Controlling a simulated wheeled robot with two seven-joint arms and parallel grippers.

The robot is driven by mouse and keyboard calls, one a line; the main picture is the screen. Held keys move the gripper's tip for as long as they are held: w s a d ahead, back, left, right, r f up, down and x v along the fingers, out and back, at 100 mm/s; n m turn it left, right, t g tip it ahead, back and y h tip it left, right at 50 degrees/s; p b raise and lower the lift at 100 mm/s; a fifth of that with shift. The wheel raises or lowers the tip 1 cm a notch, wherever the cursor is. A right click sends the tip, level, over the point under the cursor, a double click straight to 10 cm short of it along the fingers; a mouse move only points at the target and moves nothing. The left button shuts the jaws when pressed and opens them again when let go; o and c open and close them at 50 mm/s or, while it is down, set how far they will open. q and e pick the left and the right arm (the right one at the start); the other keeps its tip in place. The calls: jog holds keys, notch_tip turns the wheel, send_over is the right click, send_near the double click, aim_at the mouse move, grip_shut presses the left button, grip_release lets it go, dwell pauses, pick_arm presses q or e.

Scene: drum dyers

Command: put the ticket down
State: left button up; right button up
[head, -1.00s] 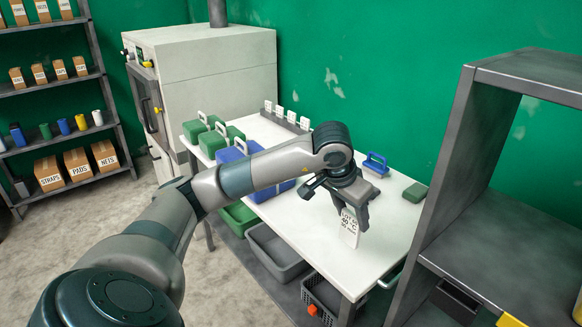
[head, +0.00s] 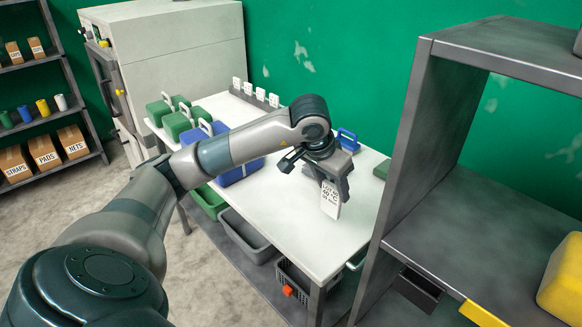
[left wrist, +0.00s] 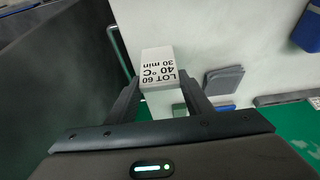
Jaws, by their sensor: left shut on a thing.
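The ticket (head: 331,198) is a small white card printed "LOT 60, 40 °C, 30 min". My left gripper (head: 333,183) is shut on it and holds it upright over the right part of the white table (head: 290,234). In the left wrist view the ticket (left wrist: 158,68) sits between the two fingertips (left wrist: 160,85), with its print facing the camera. I cannot tell whether its lower edge touches the table. My right gripper is not in view.
A row of white tickets in a grey rack (head: 255,94) stands at the table's back. Green boxes (head: 180,122) and blue boxes (head: 238,172) with handles stand at left. A grey shelf unit (head: 405,140) rises close on the right. The table's front middle is clear.

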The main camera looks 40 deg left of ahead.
aim_at(328, 212)
pick_arm(q)
jog(key=shift+f+p, duration=0.8)
jog(key=shift+f, duration=1.8)
jog(key=shift+s+f+p, duration=0.1)
jog(key=shift+f+p, duration=0.75)
jog(key=shift+f, duration=1.2)
jog(key=shift+f, duration=0.1)
jog(key=shift+f+b, duration=0.1)
jog(key=shift+b, duration=0.2)
jog(key=o, duration=1)
jog(key=shift+o, duration=0.2)
